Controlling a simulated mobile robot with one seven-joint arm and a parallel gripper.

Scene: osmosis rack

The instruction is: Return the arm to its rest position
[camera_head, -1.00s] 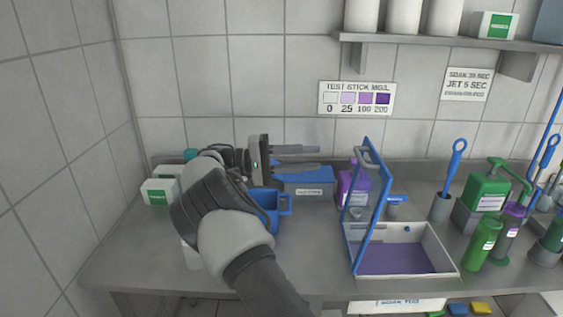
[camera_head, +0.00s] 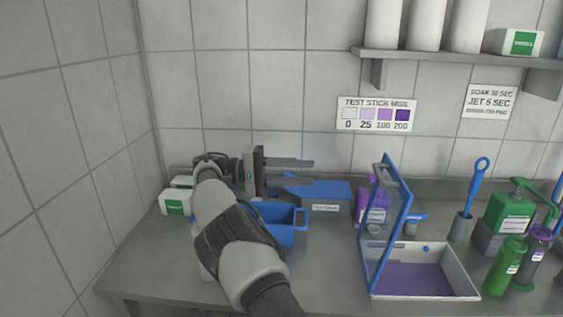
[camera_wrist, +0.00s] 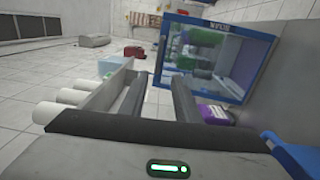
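My arm reaches from the bottom of the head view toward the back left of the counter, bent at a grey elbow. My gripper (camera_head: 308,170) points to the right, above the back of the counter near the wall. Its two fingers are parallel with a gap between them, and nothing is held. In the wrist view the gripper's dark fingers (camera_wrist: 160,80) also stand apart with nothing between them. My forearm partly hides a blue tub (camera_head: 288,226) below it.
Right of my gripper stand a blue-lidded box (camera_head: 326,207), a purple bottle (camera_head: 373,208) and a raised blue frame (camera_head: 388,230) at a white tray (camera_head: 462,280) with a purple floor. White-and-green boxes (camera_head: 175,203) stand at the left. A shelf (camera_head: 455,59) hangs at upper right.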

